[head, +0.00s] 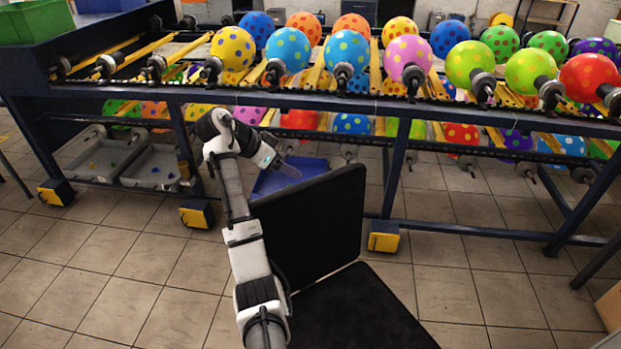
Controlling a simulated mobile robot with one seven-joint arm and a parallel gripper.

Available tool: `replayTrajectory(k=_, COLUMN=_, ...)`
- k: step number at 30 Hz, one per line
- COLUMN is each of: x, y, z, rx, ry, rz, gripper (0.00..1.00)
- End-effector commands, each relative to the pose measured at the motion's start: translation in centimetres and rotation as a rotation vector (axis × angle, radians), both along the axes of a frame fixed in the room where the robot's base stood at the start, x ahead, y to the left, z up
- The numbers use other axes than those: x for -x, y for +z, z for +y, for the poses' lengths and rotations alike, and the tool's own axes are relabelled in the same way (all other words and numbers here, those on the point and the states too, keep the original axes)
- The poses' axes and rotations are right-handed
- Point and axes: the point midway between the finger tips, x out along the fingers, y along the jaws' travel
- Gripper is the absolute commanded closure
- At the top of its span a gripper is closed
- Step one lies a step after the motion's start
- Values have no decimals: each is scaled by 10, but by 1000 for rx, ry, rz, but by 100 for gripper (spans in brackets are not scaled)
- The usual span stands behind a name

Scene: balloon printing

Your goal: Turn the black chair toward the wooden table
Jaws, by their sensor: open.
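The black chair (318,222) is at the lower middle of the head view. Its upright back panel stands toward the machine, and its black seat (358,312) lies nearer to me, cut off by the bottom edge. My arm reaches up along the left side of the chair. My gripper (284,167) is open, just above the top left corner of the chair back; I cannot tell whether it touches it. No wooden table is clearly recognisable in this view; only a small brown piece shows at the lower right edge.
A dark blue balloon machine (395,107) with rows of spotted balloons spans the view behind the chair. Its legs stand on yellow feet (383,237). A blue bin (268,183) sits behind the chair back. Tiled floor (130,275) is clear at left and right.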

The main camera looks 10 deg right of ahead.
Motion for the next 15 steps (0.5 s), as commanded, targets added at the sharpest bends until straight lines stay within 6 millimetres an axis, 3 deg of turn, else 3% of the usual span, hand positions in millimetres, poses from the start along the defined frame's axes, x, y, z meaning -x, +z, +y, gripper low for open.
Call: replayTrajectory(k=15, x=-13, y=-62, z=-63, rx=1, ry=1, rz=3, gripper=31)
